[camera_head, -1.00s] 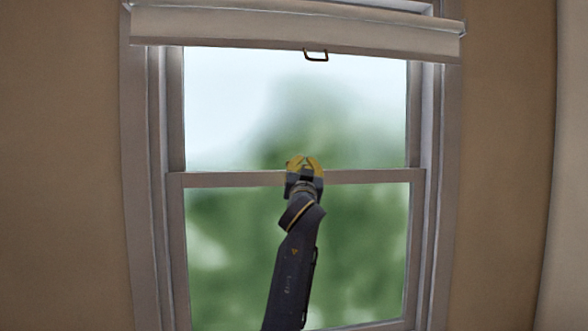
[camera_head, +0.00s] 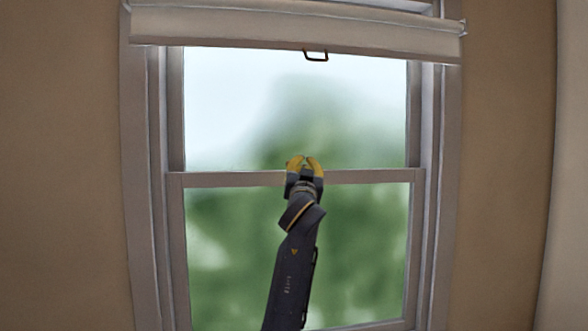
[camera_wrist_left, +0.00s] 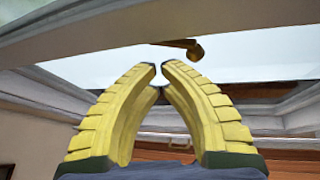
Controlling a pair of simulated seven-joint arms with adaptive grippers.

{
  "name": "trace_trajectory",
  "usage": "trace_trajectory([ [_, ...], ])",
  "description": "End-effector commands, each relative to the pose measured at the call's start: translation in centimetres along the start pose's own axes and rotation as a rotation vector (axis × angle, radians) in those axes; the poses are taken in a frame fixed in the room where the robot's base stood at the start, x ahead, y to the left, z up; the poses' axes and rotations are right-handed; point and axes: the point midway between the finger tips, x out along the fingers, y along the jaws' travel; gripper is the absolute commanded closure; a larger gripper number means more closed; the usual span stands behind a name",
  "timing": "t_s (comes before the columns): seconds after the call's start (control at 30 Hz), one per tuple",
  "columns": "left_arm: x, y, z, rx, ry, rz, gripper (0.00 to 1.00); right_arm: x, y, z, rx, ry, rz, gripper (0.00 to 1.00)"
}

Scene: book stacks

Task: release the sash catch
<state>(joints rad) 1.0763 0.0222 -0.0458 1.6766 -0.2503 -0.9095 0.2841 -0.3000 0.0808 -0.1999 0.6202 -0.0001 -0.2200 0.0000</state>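The sash catch (camera_wrist_left: 182,45) shows in the left wrist view as a small brown-gold lever with a rounded end, just beyond the fingertips and up in the picture. My left gripper (camera_wrist_left: 159,68) has two yellow ridged fingers, tips close together with a narrow gap and nothing between them. The catch looks apart from the tips. In the head view, the left gripper (camera_head: 305,160) is in front of the window's meeting rail (camera_head: 370,176), near its middle. The catch cannot be made out there, and the gripper covers that part of the rail. My right gripper is not in view.
A rolled pale blind (camera_head: 290,25) with a dark pull handle (camera_head: 316,56) hangs across the window top. The window frame (camera_head: 145,200) borders both sides. The glass around the gripper is clear of objects.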

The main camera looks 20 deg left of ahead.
Motion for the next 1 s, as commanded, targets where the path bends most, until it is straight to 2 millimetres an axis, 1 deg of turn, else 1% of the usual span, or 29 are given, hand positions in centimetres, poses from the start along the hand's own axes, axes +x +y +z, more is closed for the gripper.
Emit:
trace_trajectory([
  [0.37, 0.03, -0.01, 0.02, 0.0, 0.0, 0.0, 1.0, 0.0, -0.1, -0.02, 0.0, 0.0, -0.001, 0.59],
  [0.7, 0.65, -0.38, 0.35, 0.0, 0.0, 0.0, 1.0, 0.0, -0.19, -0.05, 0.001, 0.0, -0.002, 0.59],
  [1.0, 0.68, -0.38, 0.37, 0.0, 0.0, 0.0, 1.0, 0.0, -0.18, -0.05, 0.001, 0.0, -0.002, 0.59],
])
